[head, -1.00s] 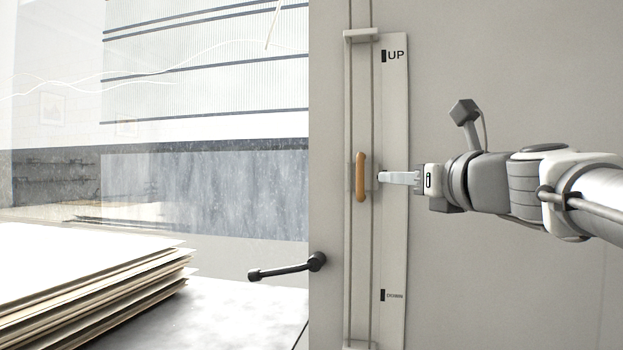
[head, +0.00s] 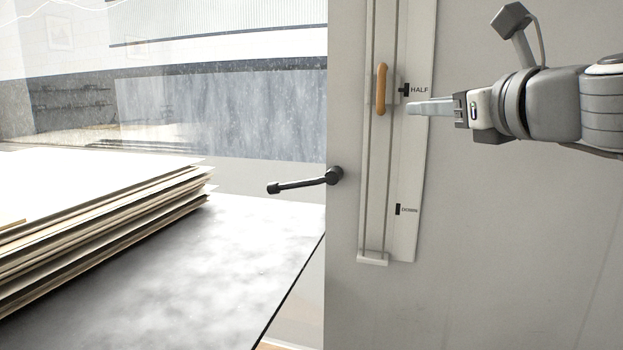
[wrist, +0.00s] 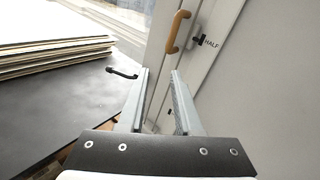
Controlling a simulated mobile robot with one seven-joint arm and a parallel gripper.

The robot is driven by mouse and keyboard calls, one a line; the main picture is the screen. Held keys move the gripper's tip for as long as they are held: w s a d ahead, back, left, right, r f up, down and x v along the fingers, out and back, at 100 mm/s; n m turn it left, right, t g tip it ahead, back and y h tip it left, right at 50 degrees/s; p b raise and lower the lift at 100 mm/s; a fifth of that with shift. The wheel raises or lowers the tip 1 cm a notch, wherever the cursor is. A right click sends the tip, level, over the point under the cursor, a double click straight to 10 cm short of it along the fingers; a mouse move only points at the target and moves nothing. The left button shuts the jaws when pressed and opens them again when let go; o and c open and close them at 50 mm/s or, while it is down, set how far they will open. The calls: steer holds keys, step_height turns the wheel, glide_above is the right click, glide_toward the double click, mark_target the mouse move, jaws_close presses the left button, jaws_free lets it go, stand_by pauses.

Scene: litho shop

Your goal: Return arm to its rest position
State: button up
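My gripper (head: 412,108) is to the right of the orange handle (head: 381,90), apart from it. In the wrist view my gripper (wrist: 160,72) has its two fingers spread with an empty gap between them. The handle also shows in the wrist view (wrist: 177,32), beyond the fingertips. It sits on a vertical slide rail (head: 376,180), level with the HALF mark (head: 418,90). The DOWN mark (head: 408,210) is lower on the same plate.
A black lever (head: 305,183) sticks out left from the panel edge, below the handle. A stack of sheets (head: 110,225) lies on the dark tabletop (head: 250,240) at left. Windows stand behind. The grey panel (head: 500,250) below my arm is clear.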

steer(key=s+a+f+n+g+p, duration=0.1)
steer(key=s+a+f+n+g, duration=0.15)
steer(key=f+n, duration=0.25)
steer(key=s+a+f+n+g, duration=0.2)
steer(key=a+f+n, duration=0.1)
steer(key=f+n, duration=0.25)
steer(key=s+d+f+n+g+h+p, duration=0.1)
steer(key=s+f+n+g+h, duration=0.1)
steer(key=s+f+n, duration=0.5)
steer(key=s+d+f+n+g+h, duration=0.1)
steer(key=s+f+n+g+h, duration=0.2)
steer(key=f+n, duration=0.9)
steer(key=s+n+g, duration=0.1)
steer(key=s, duration=0.2)
steer(key=shift+s+d+f+p, duration=0.15)
steer(key=shift+s+f+p, duration=0.2)
steer(key=shift+s, duration=0.05)
